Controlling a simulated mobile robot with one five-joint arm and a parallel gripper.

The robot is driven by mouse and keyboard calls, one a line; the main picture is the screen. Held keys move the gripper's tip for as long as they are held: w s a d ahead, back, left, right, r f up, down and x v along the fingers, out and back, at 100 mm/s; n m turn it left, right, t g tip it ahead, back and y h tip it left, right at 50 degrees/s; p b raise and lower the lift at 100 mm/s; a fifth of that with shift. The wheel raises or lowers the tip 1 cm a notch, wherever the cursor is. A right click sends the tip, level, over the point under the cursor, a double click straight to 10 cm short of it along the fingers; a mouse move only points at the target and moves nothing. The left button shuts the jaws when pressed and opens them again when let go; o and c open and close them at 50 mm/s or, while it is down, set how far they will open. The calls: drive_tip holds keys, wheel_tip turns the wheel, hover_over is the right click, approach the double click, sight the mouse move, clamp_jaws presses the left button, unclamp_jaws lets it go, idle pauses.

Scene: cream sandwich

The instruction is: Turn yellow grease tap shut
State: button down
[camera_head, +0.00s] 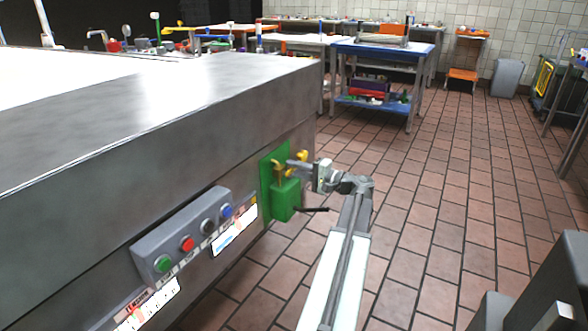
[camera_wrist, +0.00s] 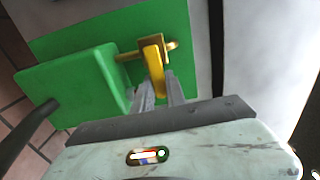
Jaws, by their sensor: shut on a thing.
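The yellow grease tap (camera_head: 303,156) is mounted on a green panel (camera_head: 266,180) on the side of the large metal counter. In the wrist view, the yellow tap handle (camera_wrist: 153,68) stands out from its brass-coloured fitting, in front of the green plate (camera_wrist: 100,40). My gripper (camera_head: 296,164) reaches the tap from the right. In the wrist view, my gripper (camera_wrist: 158,82) has its two grey fingers closed on the yellow handle, one on each side. The handle's lower end is partly hidden between the fingers.
A green box (camera_head: 286,201) with a dark lever (camera_head: 314,209) sits just below the tap. A grey button panel (camera_head: 195,233) is on the counter side to the left. A blue table (camera_head: 385,50) stands farther back. Tiled floor (camera_head: 440,190) to the right is clear.

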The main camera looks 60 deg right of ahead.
idle(0.4)
drive_tip(key=c, duration=1.4)
unclamp_jaws()
drive_tip(key=shift+o, duration=0.2)
drive_tip(key=s, duration=0.8)
